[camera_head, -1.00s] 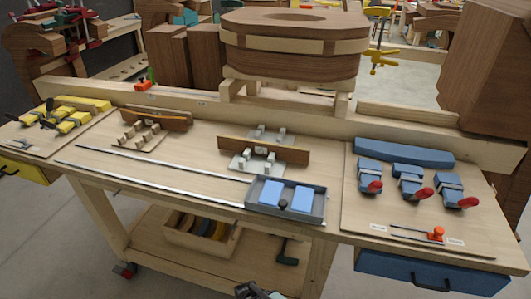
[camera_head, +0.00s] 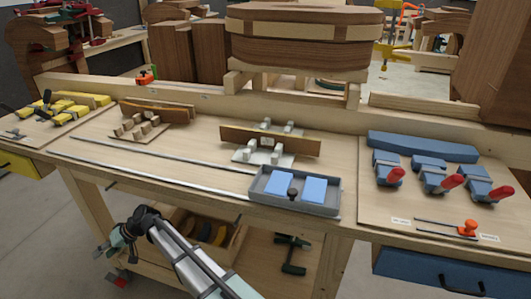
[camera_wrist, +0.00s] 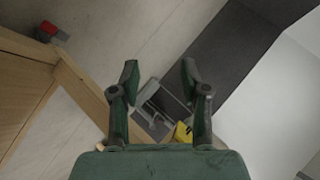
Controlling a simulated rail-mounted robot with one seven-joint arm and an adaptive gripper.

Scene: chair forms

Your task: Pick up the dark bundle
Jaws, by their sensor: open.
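Two brown strip bundles stand on the bench top in the head view. One bundle (camera_head: 160,110) is at the left on a wooden base with pale blocks. The other bundle (camera_head: 290,145) is near the middle on a pale base with light grey blocks. Both are similarly dark, so I cannot tell which one is meant. My gripper (camera_wrist: 160,75) is open and empty in the wrist view, its two fingers wide apart. My arm is low in front of the bench, below its top, apart from both bundles. Neither bundle shows in the wrist view.
A grey tray (camera_head: 331,208) with blue blocks sits at the bench's front edge. Long metal bars (camera_head: 160,179) lie left of it. Blue clamps (camera_head: 435,178) with red handles are at right, yellow clamps (camera_head: 70,113) at left. The bench's lower shelf holds a wooden box (camera_head: 232,250).

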